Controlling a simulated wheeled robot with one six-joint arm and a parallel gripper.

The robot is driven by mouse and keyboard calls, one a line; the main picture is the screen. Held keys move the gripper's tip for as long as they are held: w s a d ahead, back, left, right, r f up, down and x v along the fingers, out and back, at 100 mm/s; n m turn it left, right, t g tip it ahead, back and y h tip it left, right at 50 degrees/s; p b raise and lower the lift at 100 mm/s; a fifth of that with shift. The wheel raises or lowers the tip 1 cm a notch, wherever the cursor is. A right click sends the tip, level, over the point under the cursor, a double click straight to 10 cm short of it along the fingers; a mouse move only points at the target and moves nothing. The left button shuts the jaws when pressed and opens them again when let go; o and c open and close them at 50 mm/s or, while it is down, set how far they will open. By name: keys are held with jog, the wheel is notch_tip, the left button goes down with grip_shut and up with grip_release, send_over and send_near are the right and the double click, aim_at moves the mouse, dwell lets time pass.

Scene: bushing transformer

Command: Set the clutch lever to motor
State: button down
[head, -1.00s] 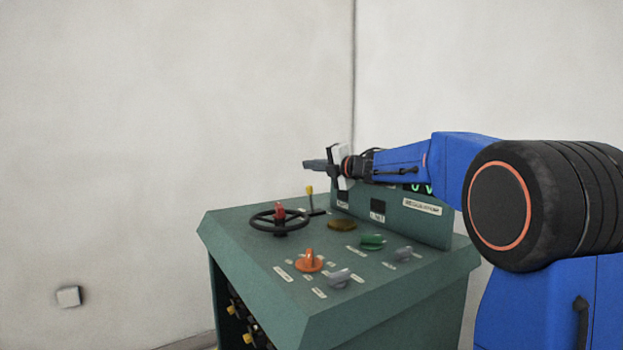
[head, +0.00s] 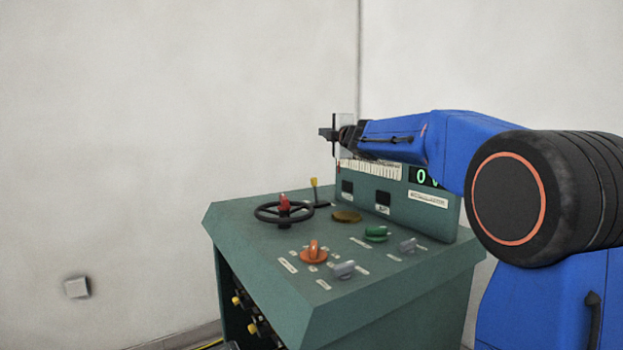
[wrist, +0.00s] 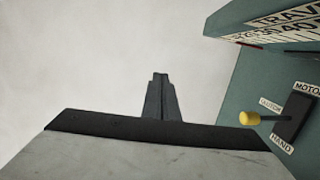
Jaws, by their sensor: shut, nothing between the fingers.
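The clutch lever (head: 314,182) has a yellow knob and stands at the back of the green console. In the wrist view the lever's yellow knob (wrist: 249,118) is at the right, beside a dark slot plate (wrist: 294,117). A MOTOR label (wrist: 308,88) is at the plate's upper end and a HAND label (wrist: 281,144) at its lower end. I cannot tell which end the lever is set to. My gripper (head: 323,133) is shut and empty, above the console and apart from the lever. Its closed fingers (wrist: 160,80) point at the blank wall in the wrist view.
The console (head: 255,255) carries a black handwheel (head: 264,219) with a red knob, just left of the lever. Orange (head: 313,256), green (head: 376,233) and grey switches are nearer the front. An upright panel (head: 425,212) with a display stands to the lever's right. Free air surrounds the gripper's left side.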

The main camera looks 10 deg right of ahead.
jog(key=s+a+f+m+g+h, duration=0.3)
jog(key=s+a+f+m+g, duration=0.4)
jog(key=s+m, duration=0.5)
jog(key=a+g, duration=0.2)
jog(key=g, duration=0.1)
jog(key=shift+g+h, duration=0.3)
